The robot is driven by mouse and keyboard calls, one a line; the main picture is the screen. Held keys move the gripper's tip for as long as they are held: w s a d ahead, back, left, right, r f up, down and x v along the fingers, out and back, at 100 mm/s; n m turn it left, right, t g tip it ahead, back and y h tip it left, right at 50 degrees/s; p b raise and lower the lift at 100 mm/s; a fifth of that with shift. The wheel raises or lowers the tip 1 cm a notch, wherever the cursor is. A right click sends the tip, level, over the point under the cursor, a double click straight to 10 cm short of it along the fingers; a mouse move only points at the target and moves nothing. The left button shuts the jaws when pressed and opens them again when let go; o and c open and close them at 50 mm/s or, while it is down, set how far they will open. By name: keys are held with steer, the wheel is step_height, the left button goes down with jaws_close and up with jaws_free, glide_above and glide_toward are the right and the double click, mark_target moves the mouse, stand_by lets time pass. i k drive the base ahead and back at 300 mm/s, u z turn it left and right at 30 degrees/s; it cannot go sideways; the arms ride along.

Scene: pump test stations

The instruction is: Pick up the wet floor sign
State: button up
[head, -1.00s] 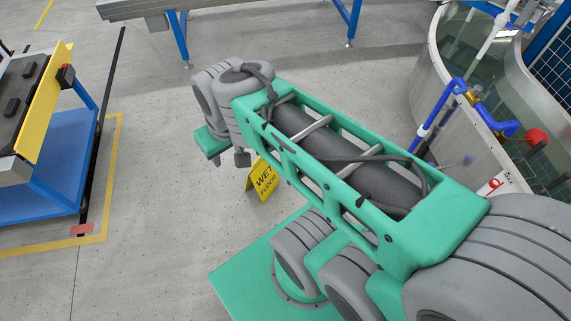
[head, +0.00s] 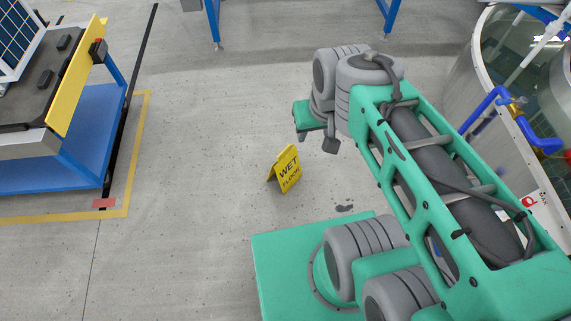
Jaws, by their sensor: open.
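The yellow wet floor sign (head: 286,170) stands upright on the grey floor in the middle of the head view. It is a folded A-shape with the words WET FLOOR on the face toward me. My gripper (head: 316,141) hangs at the end of my green and grey arm, pointing down, above and a little to the right of the sign in the picture. Its two fingers are apart, with nothing between them. The gripper does not appear to touch the sign. The whole lettered face of the sign is in view.
A blue-framed station (head: 60,172) with a yellow panel stands at the left, inside yellow floor tape (head: 125,190). A round metal tank (head: 485,85) with blue pipes (head: 490,105) is at the right. Small dark spots (head: 344,208) mark the floor. Floor around the sign is clear.

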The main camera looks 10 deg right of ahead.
mark_target(287, 167)
steer(key=k, duration=0.5)
steer(key=u, duration=2.4)
steer(key=i, duration=1.75)
steer(key=z, duration=2.2)
steer(key=i, duration=0.5)
